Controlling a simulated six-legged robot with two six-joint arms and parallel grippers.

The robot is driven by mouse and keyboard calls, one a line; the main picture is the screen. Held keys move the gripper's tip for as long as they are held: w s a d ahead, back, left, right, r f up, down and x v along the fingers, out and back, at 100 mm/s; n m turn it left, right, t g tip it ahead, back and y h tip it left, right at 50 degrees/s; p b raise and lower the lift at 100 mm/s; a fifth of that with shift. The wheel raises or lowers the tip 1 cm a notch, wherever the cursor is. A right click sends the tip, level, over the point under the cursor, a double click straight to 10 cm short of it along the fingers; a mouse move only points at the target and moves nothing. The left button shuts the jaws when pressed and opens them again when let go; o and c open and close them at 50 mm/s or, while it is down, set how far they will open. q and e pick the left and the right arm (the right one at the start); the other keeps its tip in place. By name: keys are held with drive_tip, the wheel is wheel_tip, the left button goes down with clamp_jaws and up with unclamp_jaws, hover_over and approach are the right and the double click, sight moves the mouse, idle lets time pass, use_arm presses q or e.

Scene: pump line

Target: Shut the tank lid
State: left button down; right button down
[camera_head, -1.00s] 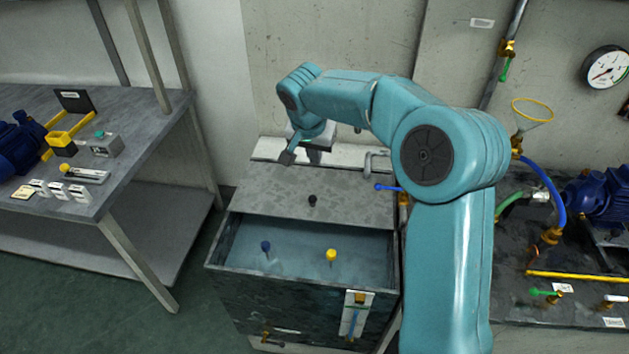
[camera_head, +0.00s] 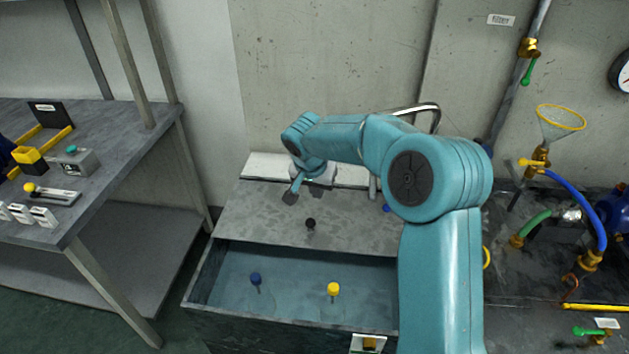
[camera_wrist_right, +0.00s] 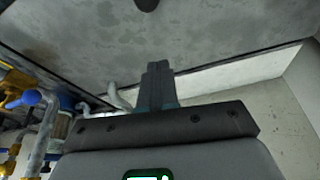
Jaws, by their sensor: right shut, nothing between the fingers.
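The tank (camera_head: 255,328) stands in the middle of the head view, its front part open onto bluish water. A blue float (camera_head: 256,279) and a yellow float (camera_head: 333,289) show in the opening. The grey flat lid (camera_head: 265,212) covers the back part and carries a black knob (camera_head: 310,224); lid (camera_wrist_right: 215,30) and knob (camera_wrist_right: 147,4) also show in the wrist view. My right gripper (camera_head: 290,197) is shut and empty, by the lid's rear part, behind and left of the knob. Its closed fingers (camera_wrist_right: 158,72) point toward the lid; I cannot tell whether they touch it. My left gripper is out of view.
A pale ledge (camera_head: 262,166) and a concrete wall stand behind the tank. A bent metal pipe (camera_head: 418,108) shows behind my right arm. A grey workbench (camera_head: 125,135) is at left. Hoses, a funnel (camera_head: 560,122) and a blue pump (camera_head: 612,210) are at right.

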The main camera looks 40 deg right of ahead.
sight(316, 219)
drive_tip(key=x, duration=0.3)
drive_tip(key=shift+s+a+f, duration=0.1)
drive_tip(key=shift+s+f, duration=0.05)
drive_tip(key=shift+s, duration=0.05)
drive_tip(key=shift+s+a+f, duration=0.1)
drive_tip(key=shift+s+a, duration=0.2)
drive_tip(key=shift+a, duration=0.3)
drive_tip(key=shift+s+a+f, duration=0.1)
drive_tip(key=shift+s+a, duration=0.2)
drive_tip(key=shift+a, duration=0.25)
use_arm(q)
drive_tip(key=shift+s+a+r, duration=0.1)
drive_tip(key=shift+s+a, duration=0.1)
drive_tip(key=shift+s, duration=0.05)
use_arm(e)
drive_tip(key=shift+s+a, duration=0.25)
drive_tip(key=shift+a, duration=0.3)
drive_tip(key=shift+f, duration=0.1)
